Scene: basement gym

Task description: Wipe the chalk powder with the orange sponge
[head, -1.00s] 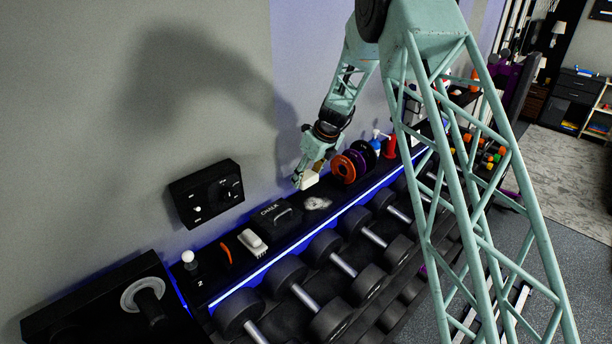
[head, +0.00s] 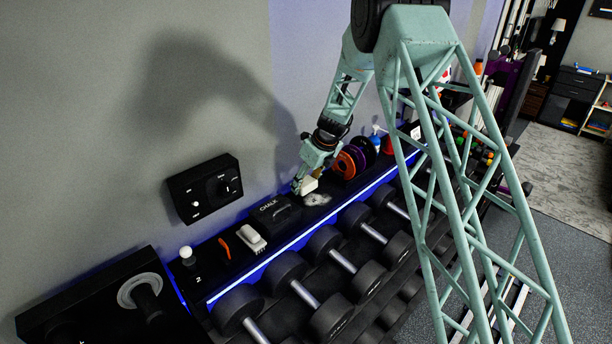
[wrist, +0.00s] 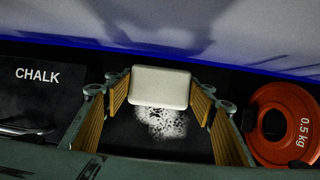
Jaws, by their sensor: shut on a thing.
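My gripper (head: 301,188) is shut on a cream-white block (head: 309,184), shaped like a sponge; it does not look orange. In the wrist view the block (wrist: 160,87) sits between the wood-coloured finger pads. A white patch of chalk powder (head: 318,200) lies on the black shelf top, just beside the block and toward the shelf's front edge. In the wrist view the powder (wrist: 165,123) shows below the block, partly covered by it. I cannot tell whether the block touches the shelf.
A black CHALK box (head: 276,212) stands left of the powder. Orange and purple weight plates (head: 347,162) stand right. A white-topped brush-like item (head: 252,238) and a curved orange item (head: 224,248) lie further left. Dumbbells (head: 325,245) line the rack below; the wall is close behind.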

